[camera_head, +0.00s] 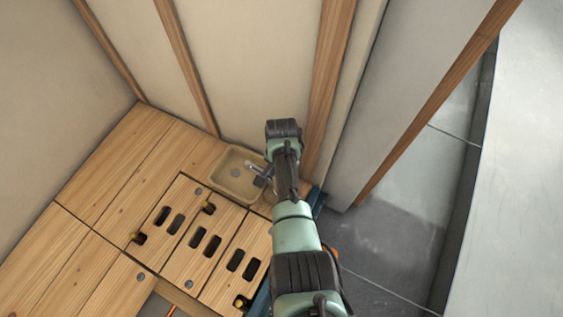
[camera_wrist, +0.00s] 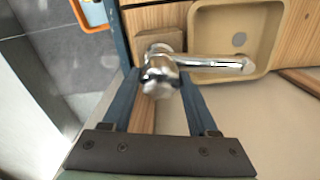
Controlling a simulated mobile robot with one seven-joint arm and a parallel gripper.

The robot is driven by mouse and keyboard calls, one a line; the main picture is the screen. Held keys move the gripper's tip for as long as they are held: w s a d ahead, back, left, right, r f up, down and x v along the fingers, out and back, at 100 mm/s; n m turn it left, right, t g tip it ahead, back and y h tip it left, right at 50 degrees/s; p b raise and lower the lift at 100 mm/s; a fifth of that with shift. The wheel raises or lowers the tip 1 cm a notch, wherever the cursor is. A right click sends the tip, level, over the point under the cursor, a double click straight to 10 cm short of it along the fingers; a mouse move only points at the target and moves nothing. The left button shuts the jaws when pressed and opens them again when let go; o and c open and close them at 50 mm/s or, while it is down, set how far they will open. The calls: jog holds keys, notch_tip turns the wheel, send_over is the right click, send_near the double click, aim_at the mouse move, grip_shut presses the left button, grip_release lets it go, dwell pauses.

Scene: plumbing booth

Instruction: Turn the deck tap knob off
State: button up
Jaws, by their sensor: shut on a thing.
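The chrome deck tap (camera_wrist: 205,62) shows in the wrist view, with its spout pointing right over a tan basin (camera_wrist: 274,35). Its chrome knob (camera_wrist: 160,76) is at the near end of the tap, between the two blue fingers of my gripper (camera_wrist: 160,80). The gripper is shut on the knob. In the head view the tap (camera_head: 254,166) is small beside the basin (camera_head: 226,184), and my gripper (camera_head: 264,179) reaches down next to it. My arm hides the knob there.
Slotted wooden panels (camera_head: 205,240) with several brass fittings lie left of my arm. A wooden wall post (camera_head: 329,80) and a grey panel (camera_head: 385,110) stand close on the right. An orange container (camera_wrist: 95,14) sits at the top left of the wrist view.

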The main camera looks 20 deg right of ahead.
jog(key=o, duration=1.4)
notch_tip(320, 180, up, 13)
jog(key=p, duration=0.7)
